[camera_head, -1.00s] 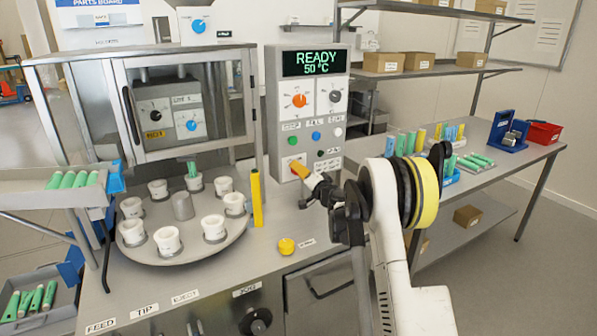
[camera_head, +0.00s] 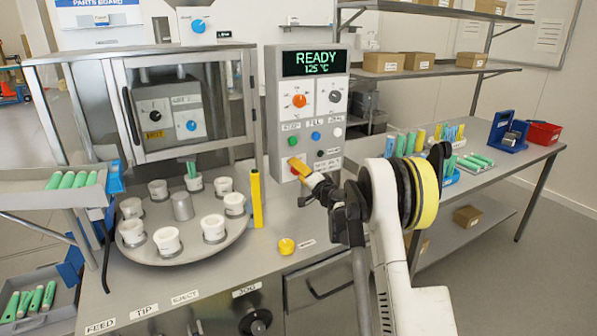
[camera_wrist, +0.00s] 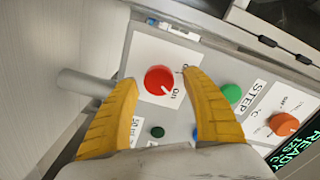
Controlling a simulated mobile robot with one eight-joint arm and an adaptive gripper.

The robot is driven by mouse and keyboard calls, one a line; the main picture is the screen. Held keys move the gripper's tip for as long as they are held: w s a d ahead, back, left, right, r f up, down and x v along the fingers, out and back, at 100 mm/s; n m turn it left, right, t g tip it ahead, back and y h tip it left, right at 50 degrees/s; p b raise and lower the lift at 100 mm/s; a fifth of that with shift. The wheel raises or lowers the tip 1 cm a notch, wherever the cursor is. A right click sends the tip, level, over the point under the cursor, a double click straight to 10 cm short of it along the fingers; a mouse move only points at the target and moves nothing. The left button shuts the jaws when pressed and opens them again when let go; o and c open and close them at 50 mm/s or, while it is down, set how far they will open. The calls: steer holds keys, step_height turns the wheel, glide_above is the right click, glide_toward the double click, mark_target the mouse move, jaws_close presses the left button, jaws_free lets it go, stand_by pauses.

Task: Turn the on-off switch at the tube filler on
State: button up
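The on-off switch is a round red knob (camera_wrist: 158,79) on a white plate, low on the left of the grey control panel (camera_head: 280,100). In the wrist view a white mark shows at the knob's lower right edge, close to the word "On". My gripper (camera_wrist: 161,80) has two yellow fingers, spread apart with one on each side of the knob. I see a gap on both sides and cannot tell any contact. In the head view my gripper (camera_head: 296,163) is at the panel's lower left and mostly covers the knob. The display (camera_head: 314,64) reads READY, 125 °C.
A green button (camera_wrist: 231,93) and an orange dial (camera_wrist: 284,124) are close to my fingers. A turntable (camera_head: 160,255) with white cups stands left of the panel.

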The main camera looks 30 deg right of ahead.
steer(key=shift+s, duration=0.15)
steer(key=s, duration=1.1)
steer(key=shift+s+d, duration=0.15)
steer(key=shift+s, duration=0.25)
steer(key=s+a+r+n+g+y, duration=0.1)
steer(key=s+a+r+n+g, duration=0.1)
steer(key=s+a, duration=0.35)
steer(key=s+a+r+n+g+y, duration=0.1)
steer(key=s+a+r+n+g, duration=0.15)
steer(key=a, duration=0.65)
steer(key=s+a+r+n+g+y, duration=0.1)
steer(key=s+a+r+n, duration=0.25)
steer(key=a, duration=0.35)
steer(key=s+a+f+n+g+h, duration=0.1)
steer(key=s+a+f+n+g, duration=0.1)
steer(key=s, duration=1.1)
steer(key=s+a+f+n+g+h, duration=0.1)
steer(key=s+f, duration=0.4)
steer(key=s, duration=0.9)
steer(key=shift+a+f+n+g+h, duration=0.2)
steer(key=shift+a+n+g+h, duration=0.35)
steer(key=shift+g, duration=0.7)
